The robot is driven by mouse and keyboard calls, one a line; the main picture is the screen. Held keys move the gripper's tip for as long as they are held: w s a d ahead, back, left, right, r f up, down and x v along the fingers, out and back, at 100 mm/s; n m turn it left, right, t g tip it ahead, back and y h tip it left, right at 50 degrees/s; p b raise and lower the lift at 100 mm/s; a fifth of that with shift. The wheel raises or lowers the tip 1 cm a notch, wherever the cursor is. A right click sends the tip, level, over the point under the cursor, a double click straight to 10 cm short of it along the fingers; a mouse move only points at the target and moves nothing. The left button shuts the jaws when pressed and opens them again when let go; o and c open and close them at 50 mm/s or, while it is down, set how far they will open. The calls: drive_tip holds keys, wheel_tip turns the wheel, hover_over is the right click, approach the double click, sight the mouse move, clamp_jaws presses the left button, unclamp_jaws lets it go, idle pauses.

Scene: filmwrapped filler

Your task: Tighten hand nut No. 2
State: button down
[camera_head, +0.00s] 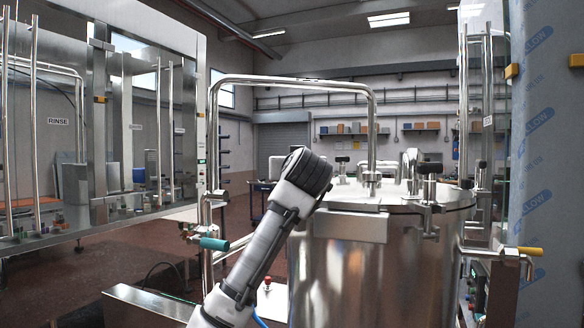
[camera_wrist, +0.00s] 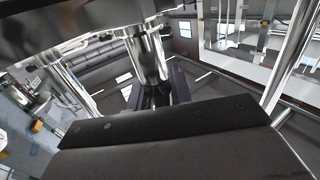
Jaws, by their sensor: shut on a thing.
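The steel tank (camera_head: 345,275) stands right of centre with a round lid. Hand nuts with dark knobs sit around the lid's rim: one at the front right (camera_head: 430,168), one at the back left (camera_head: 341,160) and one at the right (camera_head: 480,165). I cannot read any number on them. My arm rises in front of the tank's left side and hides my gripper in the head view. In the wrist view my gripper (camera_wrist: 160,92) is shut around the lower end of an upright chrome and dark fitting, apparently a hand nut (camera_wrist: 150,62); its grip is partly hidden by my gripper's dark body.
A bent steel pipe (camera_head: 290,82) arches over to the lid. A teal-handled valve (camera_head: 214,243) is left of my arm, and a yellow-handled one (camera_head: 528,251) is right of the tank. A glazed steel cabinet (camera_head: 100,130) fills the left. Film-wrapped panel (camera_head: 548,140) stands at the right edge.

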drive_tip(key=m+h, duration=0.1)
drive_tip(key=h, duration=0.1)
drive_tip(key=m+h, duration=0.1)
drive_tip(key=h, duration=0.1)
drive_tip(key=m+h, duration=0.2)
drive_tip(key=shift+d+g, duration=0.3)
drive_tip(key=shift+d, duration=0.05)
drive_tip(key=m+h, duration=0.1)
drive_tip(key=h, duration=0.1)
drive_tip(key=m+g+h, duration=0.2)
drive_tip(key=h, duration=0.1)
drive_tip(key=shift+s+d+m+h, duration=0.1)
drive_tip(key=shift+d+m+h, duration=0.2)
drive_tip(key=shift+m, duration=0.1)
drive_tip(key=m+g+h, duration=0.4)
drive_tip(key=g+h, duration=0.1)
drive_tip(key=shift+s+d+r, duration=0.1)
drive_tip(key=shift+s+d, duration=0.15)
drive_tip(key=shift+s, duration=0.05)
drive_tip(key=shift+s+m+g+h, duration=0.2)
drive_tip(key=shift+m+g+h, duration=0.8)
drive_tip(key=shift+m+g, duration=0.75)
drive_tip(key=shift+m+g+h, duration=0.3)
drive_tip(key=shift+m+g, duration=0.05)
drive_tip(key=shift+g, duration=0.6)
drive_tip(key=c, duration=1.3)
unclamp_jaws()
drive_tip(key=shift+c, duration=0.2)
drive_tip(key=shift+s, duration=0.1)
